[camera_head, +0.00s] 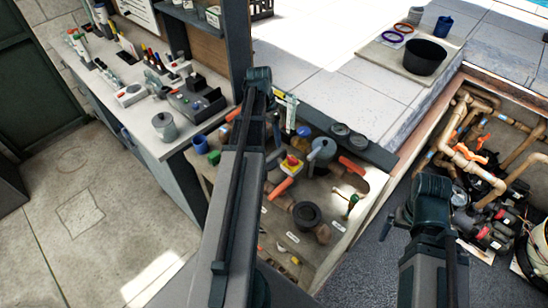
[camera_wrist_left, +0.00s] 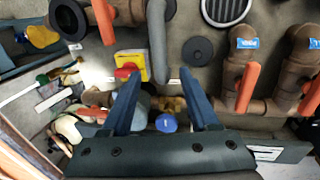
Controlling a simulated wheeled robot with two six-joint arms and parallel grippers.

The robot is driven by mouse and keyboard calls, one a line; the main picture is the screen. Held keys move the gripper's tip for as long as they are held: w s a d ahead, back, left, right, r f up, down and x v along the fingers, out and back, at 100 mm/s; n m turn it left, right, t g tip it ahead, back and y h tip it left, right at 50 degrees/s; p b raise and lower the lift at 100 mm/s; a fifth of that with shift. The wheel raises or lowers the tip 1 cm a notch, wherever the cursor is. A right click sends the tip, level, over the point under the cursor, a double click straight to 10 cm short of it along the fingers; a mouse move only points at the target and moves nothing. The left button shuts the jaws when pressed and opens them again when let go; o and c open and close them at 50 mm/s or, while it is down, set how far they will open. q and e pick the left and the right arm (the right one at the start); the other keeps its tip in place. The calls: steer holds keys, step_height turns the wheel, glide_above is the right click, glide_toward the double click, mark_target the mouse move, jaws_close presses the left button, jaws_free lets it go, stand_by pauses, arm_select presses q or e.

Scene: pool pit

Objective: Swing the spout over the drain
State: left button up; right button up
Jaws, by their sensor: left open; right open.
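In the left wrist view, the grey spout (camera_wrist_left: 157,40) is an upright-looking pipe at top centre. The round drain (camera_wrist_left: 227,10), with a pale rim and slatted grille, lies to its right at the top edge; the spout is clear of it. My open left gripper (camera_wrist_left: 162,88) has one finger on either side of the spout's lower end in the picture; I cannot tell if they touch. In the head view my left gripper (camera_head: 272,135) is over the panel, and my left arm hides the drain and most of the spout. My right gripper (camera_head: 398,218) is open, partly hidden, right of the panel.
A red-and-yellow switch (camera_wrist_left: 130,65) is close beside the spout, and a dark disc (camera_wrist_left: 197,50) lies on its other side. Orange-handled pipes (camera_wrist_left: 247,88) stand to the right. In the head view a workbench (camera_head: 140,130) is at left and a pipe pit (camera_head: 490,150) at right.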

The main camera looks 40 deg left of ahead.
mark_target(274, 153)
arm_select(q)
steer(key=f+b, duration=0.2)
steer(key=f, duration=0.1)
steer(key=d+f+b, duration=0.1)
steer(key=f+b, duration=0.2)
steer(key=shift+s+d+f, duration=0.1)
steer(key=shift+d+f, duration=0.05)
steer(key=shift+f, duration=0.15)
jaws_close()
stand_by(1.1)
